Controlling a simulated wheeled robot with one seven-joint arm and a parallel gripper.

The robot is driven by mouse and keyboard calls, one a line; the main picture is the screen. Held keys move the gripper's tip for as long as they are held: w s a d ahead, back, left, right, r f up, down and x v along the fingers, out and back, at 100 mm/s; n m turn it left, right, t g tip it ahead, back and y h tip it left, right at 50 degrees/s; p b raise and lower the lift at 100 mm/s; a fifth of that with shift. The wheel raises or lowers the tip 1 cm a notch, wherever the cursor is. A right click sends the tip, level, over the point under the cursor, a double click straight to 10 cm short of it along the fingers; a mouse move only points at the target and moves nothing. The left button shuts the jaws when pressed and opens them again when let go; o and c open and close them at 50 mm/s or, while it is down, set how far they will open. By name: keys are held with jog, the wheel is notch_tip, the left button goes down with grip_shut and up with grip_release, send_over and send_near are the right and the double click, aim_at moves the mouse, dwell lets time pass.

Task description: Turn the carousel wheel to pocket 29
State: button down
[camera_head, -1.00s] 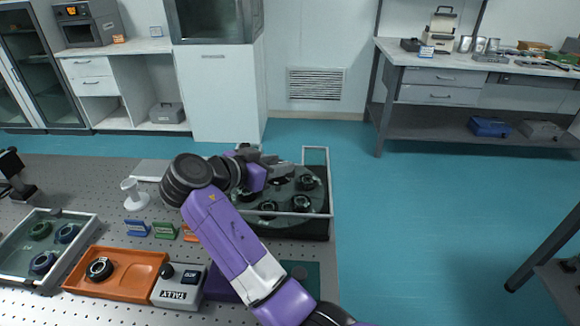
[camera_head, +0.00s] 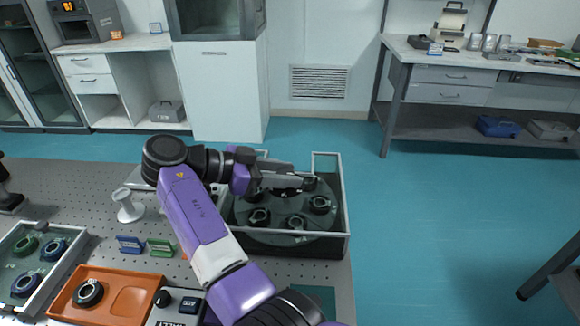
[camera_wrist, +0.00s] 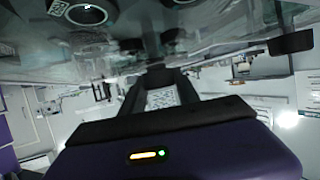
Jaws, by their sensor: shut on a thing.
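The carousel wheel (camera_head: 277,222) is a dark green-grey disc with several black ring-shaped items on it, inside a case with a pale rim (camera_head: 346,208) at the table's right end. My gripper (camera_head: 309,184) reaches over the far part of the wheel from the left. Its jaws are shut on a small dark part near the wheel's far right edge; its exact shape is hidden. In the wrist view, my gripper (camera_wrist: 163,75) points away under a blurred, glassy surface with a dark ring (camera_wrist: 88,13). No pocket number is readable.
An orange tray (camera_head: 130,302) with a black ring, a grey TALLY box (camera_head: 178,309) and a glass-sided tray of rings (camera_head: 30,270) stand at the front left. A white spool-like stand (camera_head: 128,207) and small coloured label stands (camera_head: 160,248) are left of my arm.

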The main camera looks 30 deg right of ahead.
jog(key=shift+a+f+m+g+y, duration=0.15)
jog(key=shift+m+g+y, duration=0.25)
jog(key=shift+m+g, duration=0.6)
jog(key=shift+m+g+y+b, duration=0.4)
jog(key=shift+m+g+b, duration=0.15)
jog(key=shift+g, duration=0.25)
jog(key=shift+m+g, duration=0.4)
jog(key=shift+m, duration=0.05)
jog(key=c, duration=0.9)
grip_release()
notch_tip(320, 180, up, 20)
jog(key=p, duration=0.1)
